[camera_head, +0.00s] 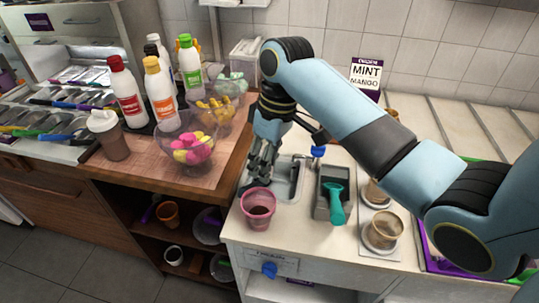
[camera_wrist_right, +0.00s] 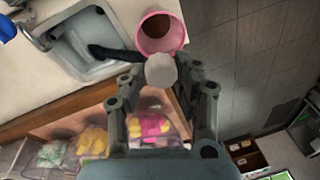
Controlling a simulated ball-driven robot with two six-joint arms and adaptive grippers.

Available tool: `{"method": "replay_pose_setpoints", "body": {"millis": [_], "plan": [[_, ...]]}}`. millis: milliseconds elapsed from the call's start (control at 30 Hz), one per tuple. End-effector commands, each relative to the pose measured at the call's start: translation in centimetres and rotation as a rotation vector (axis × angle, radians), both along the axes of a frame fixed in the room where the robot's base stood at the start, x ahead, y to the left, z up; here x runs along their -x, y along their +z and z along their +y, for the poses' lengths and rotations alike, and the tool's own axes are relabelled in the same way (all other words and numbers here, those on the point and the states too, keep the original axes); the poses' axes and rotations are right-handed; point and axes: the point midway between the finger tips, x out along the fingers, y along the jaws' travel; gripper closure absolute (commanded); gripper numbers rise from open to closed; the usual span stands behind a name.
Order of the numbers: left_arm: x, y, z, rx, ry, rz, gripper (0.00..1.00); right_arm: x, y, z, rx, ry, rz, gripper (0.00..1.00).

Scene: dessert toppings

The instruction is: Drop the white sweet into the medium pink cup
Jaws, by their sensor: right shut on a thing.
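The pink cup (camera_head: 258,208) stands upright on the white counter near its front left corner, with something dark at its bottom. It also shows in the right wrist view (camera_wrist_right: 161,34), just beyond my fingertips. My right gripper (camera_head: 262,165) is above the counter's left edge, behind the cup in the head view. In the right wrist view its fingers (camera_wrist_right: 160,75) are shut on the white sweet (camera_wrist_right: 160,71), which overlaps the cup's near rim in the picture. The sweet is hidden in the head view. My left gripper is not in view.
A bowl of pink and yellow sweets (camera_head: 190,145) stands on the wooden counter to the left, with sauce bottles (camera_head: 160,92) behind. A sink (camera_head: 287,178) and a dark container with a teal scoop (camera_head: 335,200) lie right of the cup. A tan cup (camera_head: 383,232) stands farther right.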

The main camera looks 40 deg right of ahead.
Motion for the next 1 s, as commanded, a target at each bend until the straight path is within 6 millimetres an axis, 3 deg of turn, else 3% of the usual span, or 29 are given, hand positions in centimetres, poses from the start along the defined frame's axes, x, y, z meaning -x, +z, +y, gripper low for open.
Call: {"method": "replay_pose_setpoints", "body": {"millis": [300,633,667,833,1000], "plan": [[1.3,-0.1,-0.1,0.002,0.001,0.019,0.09,0.1,-3.2,0.0,-0.001,0.000,0.001,0.82],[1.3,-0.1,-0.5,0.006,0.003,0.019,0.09,0.1,-3.5,0.0,0.000,0.000,0.000,0.82],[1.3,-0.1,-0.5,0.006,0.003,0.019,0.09,0.1,-3.5,0.0,0.000,0.000,0.000,0.68],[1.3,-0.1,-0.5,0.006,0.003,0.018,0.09,0.0,-3.5,0.0,0.000,0.000,0.000,0.46],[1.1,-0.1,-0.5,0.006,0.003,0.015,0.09,0.0,-3.5,0.0,0.000,0.000,0.000,0.42]]}}
